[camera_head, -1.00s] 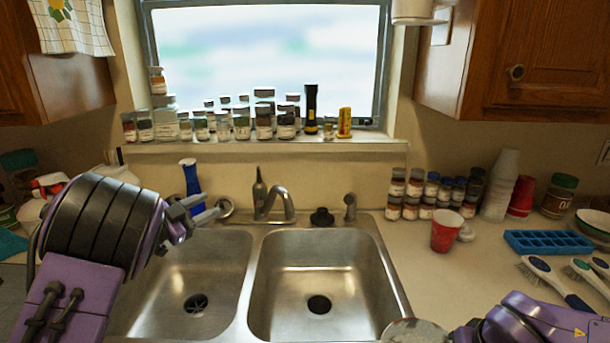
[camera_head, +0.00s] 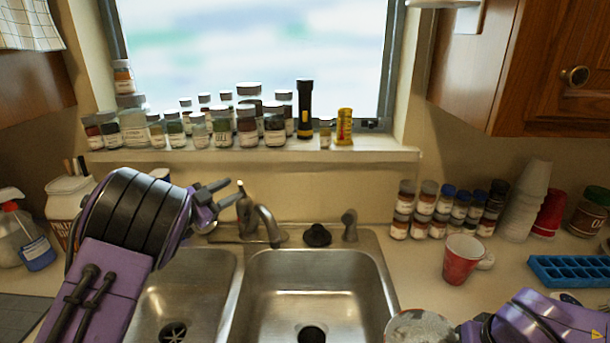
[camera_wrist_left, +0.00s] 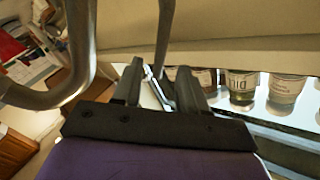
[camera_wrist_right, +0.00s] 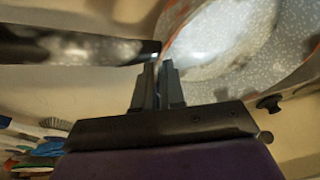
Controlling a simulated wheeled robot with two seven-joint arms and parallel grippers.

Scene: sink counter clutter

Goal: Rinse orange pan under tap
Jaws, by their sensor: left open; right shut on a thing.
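The metal tap (camera_head: 262,222) stands behind the two sink basins, its spout curving over the right basin. My left gripper (camera_head: 226,190) is open beside the tap's upright lever. In the left wrist view the lever lies between the open fingers (camera_wrist_left: 165,85), and the curved spout (camera_wrist_left: 85,60) is at left; I cannot tell if they touch. The pan (camera_head: 420,328) shows a grey speckled inside at the bottom edge, over the sink's right front. In the right wrist view the pan (camera_wrist_right: 235,40) fills the top, and my right gripper (camera_wrist_right: 158,85) is shut on it.
The right basin (camera_head: 310,285) is empty. A black stopper (camera_head: 317,235) sits on the sink's back rim. A red cup (camera_head: 462,260), spice jars (camera_head: 425,210) and a blue ice tray (camera_head: 570,270) stand on the right counter. Several jars and a flashlight (camera_head: 305,108) line the sill.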

